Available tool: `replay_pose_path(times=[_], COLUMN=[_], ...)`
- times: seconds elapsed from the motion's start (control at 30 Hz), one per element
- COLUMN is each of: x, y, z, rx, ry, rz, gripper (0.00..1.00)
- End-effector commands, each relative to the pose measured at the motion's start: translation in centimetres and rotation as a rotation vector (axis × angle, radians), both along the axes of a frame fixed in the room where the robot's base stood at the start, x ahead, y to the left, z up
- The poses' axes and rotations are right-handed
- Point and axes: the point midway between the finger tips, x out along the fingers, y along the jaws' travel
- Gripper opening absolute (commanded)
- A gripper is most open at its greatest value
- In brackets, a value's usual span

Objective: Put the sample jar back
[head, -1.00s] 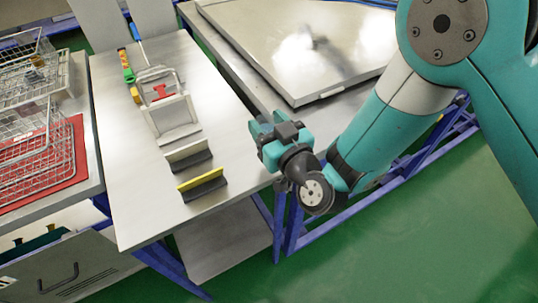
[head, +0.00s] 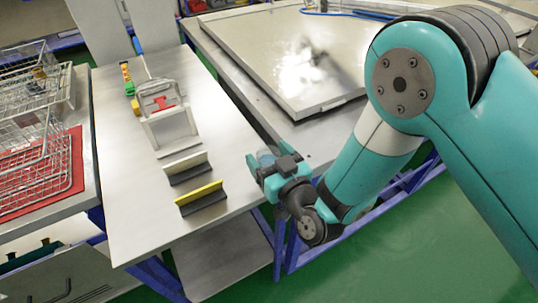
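My gripper (head: 262,166) is near the middle of the picture, over the right edge of the narrow metal table (head: 130,200). A small blue-grey, see-through round thing, apparently the sample jar (head: 266,158), shows between its fingers. The fingers look closed around it, and most of it is hidden by them. Its label and lower part cannot be made out.
On the table stand a grey-edged angle piece (head: 187,168), a yellow-edged one (head: 201,198) and a frame with a red part (head: 163,104). Wire baskets (head: 30,165) are at left, partly over a red mat (head: 78,150). A large metal panel (head: 270,50) lies behind my arm.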

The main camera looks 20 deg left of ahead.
Motion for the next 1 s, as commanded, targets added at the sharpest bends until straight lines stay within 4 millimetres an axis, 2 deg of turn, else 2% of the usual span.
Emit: replay_pose_path(times=[0.33, 0.43, 0.57, 0.8, 1.0], x=[0.0, -0.6, -2.1, -5.7, -7.4], y=[0.0, -0.7, -2.3, -6.5, -8.6], z=[0.5, -0.1, -0.2, -0.1, 0.2], rx=[0.000, -0.004, -0.003, -0.004, -0.001], ry=[0.000, 0.000, -0.002, 0.000, 0.000], rz=[0.000, 0.000, 0.003, 0.002, 0.000], gripper=[0.75, 0.75, 0.75, 0.75, 0.75])
